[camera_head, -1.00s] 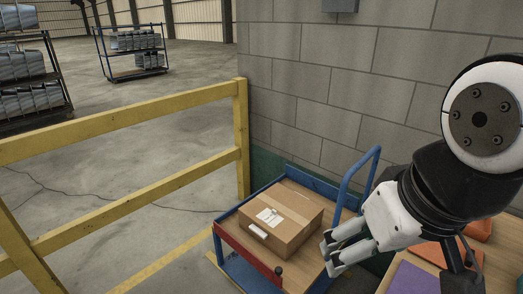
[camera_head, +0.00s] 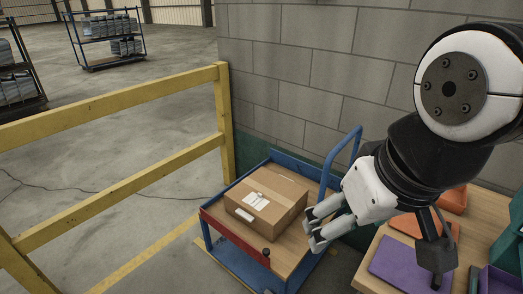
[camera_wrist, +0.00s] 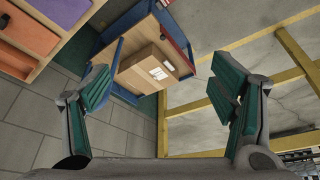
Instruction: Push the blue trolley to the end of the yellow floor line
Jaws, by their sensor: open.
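The blue trolley (camera_head: 283,264) has a wooden deck, a red front bar and a blue push handle (camera_head: 345,150) at its right end. A cardboard box (camera_head: 266,208) with a white label rests on the deck. The yellow floor line (camera_head: 143,262) runs along the floor at the trolley's left; its far stretch is hidden by the trolley. My gripper (camera_head: 314,226) is open and empty, in front of the handle and just right of the box in the head view. In the wrist view the trolley (camera_wrist: 125,28) and box (camera_wrist: 154,67) show beyond the spread fingers (camera_wrist: 167,95).
A yellow railing (camera_head: 110,169) stands left of the trolley. A grey block wall (camera_head: 290,90) rises behind it. A bench with a purple mat (camera_head: 400,262) and orange trays stands at right. Loaded racks (camera_head: 108,42) are far back left. Open floor lies beyond the railing.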

